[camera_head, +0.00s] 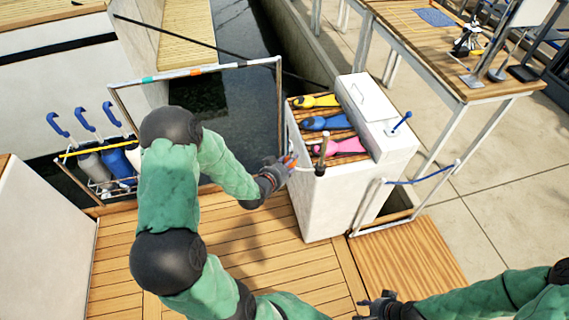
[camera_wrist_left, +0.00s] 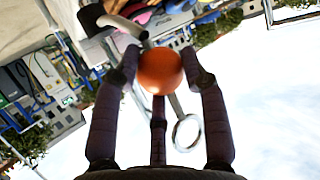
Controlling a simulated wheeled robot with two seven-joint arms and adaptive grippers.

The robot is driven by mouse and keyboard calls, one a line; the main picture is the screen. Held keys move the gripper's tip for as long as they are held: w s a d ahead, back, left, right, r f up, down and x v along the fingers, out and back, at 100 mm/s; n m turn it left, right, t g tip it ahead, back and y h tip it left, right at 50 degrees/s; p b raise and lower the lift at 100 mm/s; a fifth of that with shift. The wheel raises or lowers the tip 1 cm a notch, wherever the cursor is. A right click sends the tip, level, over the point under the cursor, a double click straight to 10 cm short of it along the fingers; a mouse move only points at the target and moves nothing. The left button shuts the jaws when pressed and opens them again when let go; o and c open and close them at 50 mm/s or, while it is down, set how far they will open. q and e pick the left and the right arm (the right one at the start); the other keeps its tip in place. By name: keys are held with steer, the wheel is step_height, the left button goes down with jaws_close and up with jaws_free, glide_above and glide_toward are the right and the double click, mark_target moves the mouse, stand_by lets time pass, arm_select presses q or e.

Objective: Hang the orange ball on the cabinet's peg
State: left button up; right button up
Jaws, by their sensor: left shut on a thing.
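My left gripper (camera_head: 280,168) is shut on the orange ball (camera_head: 289,159), at the left side of the white cabinet (camera_head: 325,205). In the left wrist view the ball (camera_wrist_left: 160,72) sits between the dark fingers. A metal ring (camera_wrist_left: 187,133) on a strap shows beside it. My right gripper (camera_head: 377,306) is low in the head view, fingers apart and empty.
Yellow, blue and pink items (camera_head: 325,123) lie on the cabinet's slatted top. A blue-tipped peg (camera_head: 402,122) stands at its right. A white rail (camera_head: 362,205) with a blue bar is beside it. A rack of bottles (camera_head: 105,170) is at left; bare deck (camera_head: 270,245) lies in front.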

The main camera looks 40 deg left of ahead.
arm_select(q)
steer(key=w+d+f+b, duration=0.1)
steer(key=w+d, duration=0.3)
steer(key=w, duration=0.1)
steer(key=shift+w+d+f, duration=0.15)
steer(key=shift+d+f, duration=0.05)
steer(key=shift+d, duration=0.05)
stand_by(0.7)
stand_by(0.7)
steer(key=o, duration=1.3)
steer(key=shift+c, duration=0.2)
steer(key=v, duration=1.2)
steer(key=shift+f, duration=0.1)
